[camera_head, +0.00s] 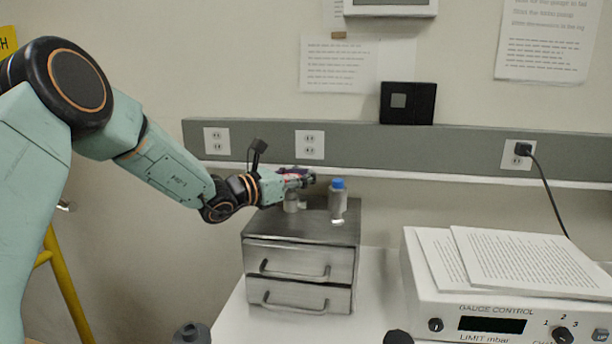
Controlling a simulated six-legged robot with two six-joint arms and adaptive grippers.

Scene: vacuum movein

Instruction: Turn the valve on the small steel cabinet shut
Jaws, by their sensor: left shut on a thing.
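The small steel cabinet (301,229) with two handled drawers stands on the white table, below the wall rail. A short metal valve body (291,204) rises from its top, left of a clear bottle with a blue cap (338,204). My left arm comes in from the left, and my left gripper (302,180) is right above the valve body. It is shut on the valve's top, which the fingers mostly hide; a little red shows between them. The handle's exact angle cannot be made out. My right gripper is not in view.
A gauge control box (480,322) with papers (520,262) on top stands at the right, and a black cord (550,195) hangs behind it. Dark knobs show at the bottom edge. A yellow frame (66,285) stands at the left. White table is clear between cabinet and box.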

